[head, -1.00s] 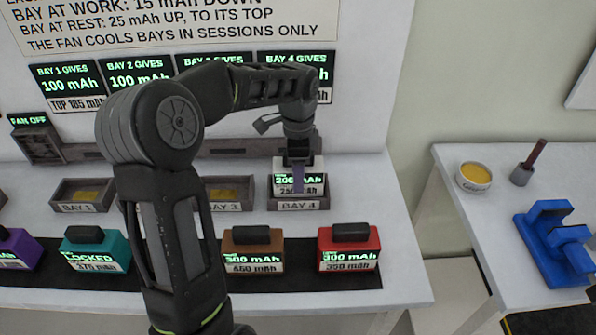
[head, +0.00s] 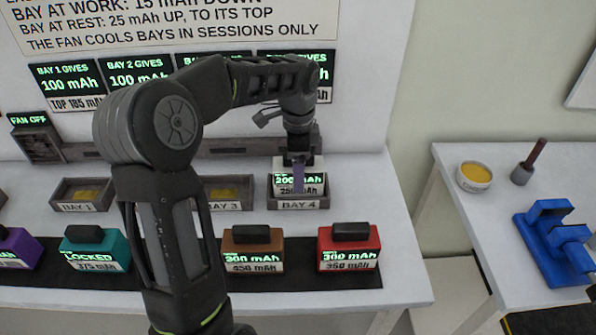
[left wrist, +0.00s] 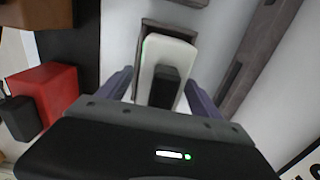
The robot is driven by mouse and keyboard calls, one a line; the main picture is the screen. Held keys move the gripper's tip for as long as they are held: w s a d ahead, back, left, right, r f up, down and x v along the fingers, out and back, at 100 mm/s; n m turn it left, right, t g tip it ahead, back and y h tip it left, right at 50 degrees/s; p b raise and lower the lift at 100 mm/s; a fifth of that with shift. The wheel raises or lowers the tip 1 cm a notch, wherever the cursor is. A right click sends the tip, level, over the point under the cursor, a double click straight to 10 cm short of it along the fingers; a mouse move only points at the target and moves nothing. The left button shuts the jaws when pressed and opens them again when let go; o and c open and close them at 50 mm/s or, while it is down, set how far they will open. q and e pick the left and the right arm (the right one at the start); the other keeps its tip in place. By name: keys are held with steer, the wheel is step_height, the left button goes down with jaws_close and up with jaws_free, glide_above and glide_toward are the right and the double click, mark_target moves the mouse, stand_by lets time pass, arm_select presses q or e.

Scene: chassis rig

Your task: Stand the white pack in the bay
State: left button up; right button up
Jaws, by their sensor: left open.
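The white pack (head: 317,181) stands upright in bay 4 (head: 298,204), with its dark label and green figures facing front. In the left wrist view the white pack (left wrist: 168,52) shows from above, with a black handle on its top. My left gripper (head: 298,178) is over bay 4. In the left wrist view its two purple fingers (left wrist: 160,88) are spread, one on each side of the pack, with gaps beside it. My right gripper is not in view.
Red (head: 348,250), brown (head: 252,252) and teal (head: 95,252) packs stand on the dark front strip. Bay 1 (head: 82,196) and bay 3 (head: 228,194) look empty of packs. A side table (head: 500,215) at right holds a bowl (head: 474,177) and a blue fixture (head: 556,245).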

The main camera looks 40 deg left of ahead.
arm_select(q)
step_height(320, 180, up, 7)
steer(key=shift+r, duration=0.1)
step_height(320, 180, up, 4)
steer(key=shift+f+p, duration=0.15)
steer(key=shift+p, duration=1.1)
steer(key=shift+d+f, duration=0.1)
